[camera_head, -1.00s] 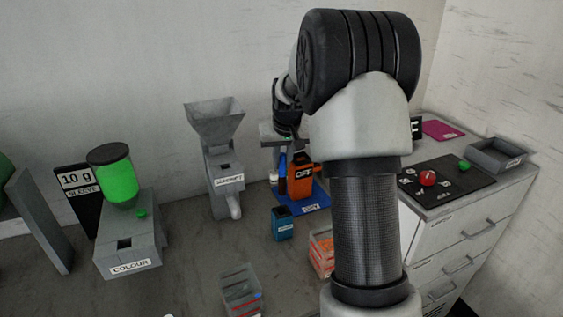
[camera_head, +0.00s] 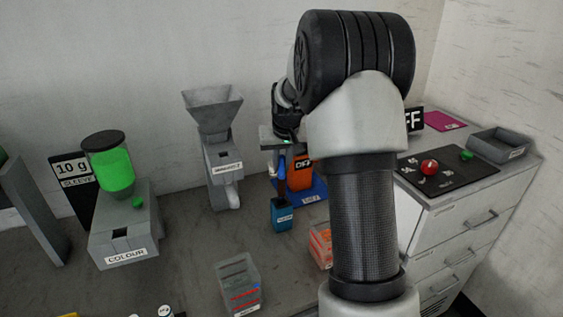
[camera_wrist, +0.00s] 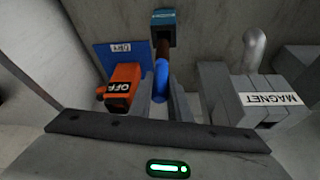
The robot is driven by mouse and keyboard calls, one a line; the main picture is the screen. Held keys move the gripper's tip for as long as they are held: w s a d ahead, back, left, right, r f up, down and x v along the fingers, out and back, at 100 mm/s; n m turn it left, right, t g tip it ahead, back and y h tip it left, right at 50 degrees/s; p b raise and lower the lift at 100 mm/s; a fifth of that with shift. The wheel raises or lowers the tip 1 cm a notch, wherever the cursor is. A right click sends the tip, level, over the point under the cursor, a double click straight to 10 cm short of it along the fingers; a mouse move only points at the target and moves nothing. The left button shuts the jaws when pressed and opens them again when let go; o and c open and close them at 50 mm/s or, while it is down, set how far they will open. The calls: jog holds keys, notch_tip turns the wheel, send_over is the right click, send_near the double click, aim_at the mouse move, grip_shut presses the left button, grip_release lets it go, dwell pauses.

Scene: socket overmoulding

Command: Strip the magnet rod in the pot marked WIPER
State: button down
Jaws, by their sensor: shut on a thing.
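The magnet rod (camera_wrist: 161,74) has a blue grip and a dark brown lower shaft. My gripper (camera_wrist: 160,100) is shut on its blue part. In the head view the rod (camera_head: 282,172) points down to the small teal pot (camera_head: 282,216), and its lower end overlaps the pot's top. In the wrist view the dark shaft meets the teal pot (camera_wrist: 163,16); I cannot tell how far inside it is. The pot's label is too small to read surely. My forearm hides part of my gripper in the head view.
An orange unit marked OFF (camera_head: 300,172) stands on a blue base (camera_head: 315,190) just behind the pot. The grey MAGNET hopper (camera_head: 215,150) is to the left. Clear bins (camera_head: 240,285) stand in front.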

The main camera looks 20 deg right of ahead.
aim_at(282, 186)
jog(key=shift+f+b, duration=2.9)
jog(key=shift+f, duration=1.45)
